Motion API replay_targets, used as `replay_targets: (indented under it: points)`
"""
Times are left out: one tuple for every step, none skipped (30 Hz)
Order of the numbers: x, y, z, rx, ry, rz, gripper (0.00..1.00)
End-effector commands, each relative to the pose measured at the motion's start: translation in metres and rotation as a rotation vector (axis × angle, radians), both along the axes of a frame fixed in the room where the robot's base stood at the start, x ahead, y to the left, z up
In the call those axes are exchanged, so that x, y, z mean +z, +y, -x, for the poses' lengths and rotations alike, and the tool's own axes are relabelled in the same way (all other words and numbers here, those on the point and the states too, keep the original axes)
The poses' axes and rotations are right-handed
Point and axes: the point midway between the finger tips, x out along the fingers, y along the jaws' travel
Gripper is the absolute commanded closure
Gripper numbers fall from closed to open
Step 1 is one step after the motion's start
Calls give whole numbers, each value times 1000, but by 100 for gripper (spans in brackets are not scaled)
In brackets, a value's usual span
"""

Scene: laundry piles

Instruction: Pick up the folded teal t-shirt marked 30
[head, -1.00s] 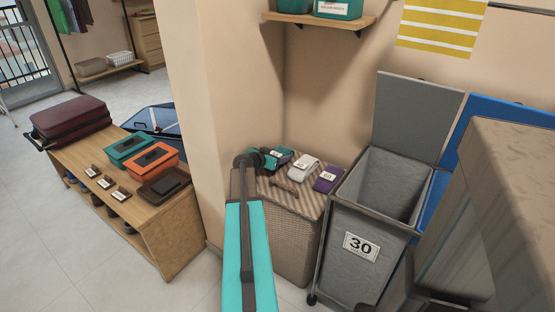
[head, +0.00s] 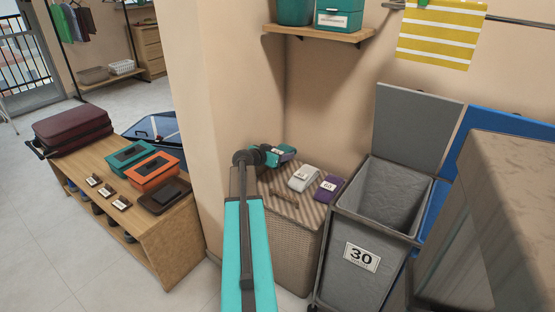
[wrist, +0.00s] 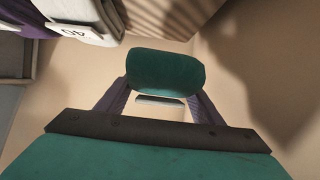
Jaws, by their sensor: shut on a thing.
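The folded teal t-shirt (head: 288,152) is held in my gripper (head: 270,156) in the head view, just above the back of the wicker hamper's striped top. A small white label shows on it, too small to read. In the wrist view the teal t-shirt (wrist: 165,72) is a rounded bundle between the two fingers of my gripper (wrist: 160,88). My gripper is shut on it. Its label is hidden in the wrist view.
A white folded garment (head: 303,178) and a purple one (head: 328,187) lie on the wicker hamper (head: 280,232). A grey open bin marked 30 (head: 345,240) stands right of it. A wall corner rises close on the left. A shelf (head: 318,34) hangs above.

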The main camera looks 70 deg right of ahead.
Motion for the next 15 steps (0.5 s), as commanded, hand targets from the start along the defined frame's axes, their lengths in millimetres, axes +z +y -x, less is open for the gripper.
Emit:
replay_targets:
  points:
    - [0,8,6,0,0,0,65]
    - [0,11,8,0,0,0,65]
    - [0,15,11,0,0,0,65]
    - [0,18,13,-1,0,0,65]
    - [0,21,15,-1,0,0,65]
    - [0,25,18,-1,0,0,65]
    - [0,28,20,-1,0,0,65]
    - [0,31,22,-1,0,0,65]
    - [0,35,25,-1,0,0,65]
    - [0,38,28,0,0,0,65]
    - [0,42,30,0,0,0,65]
    - [0,46,33,0,0,0,65]
    - [-1,49,35,0,0,1,65]
    - [-1,52,37,0,0,1,65]
    - [0,56,40,0,0,1,65]
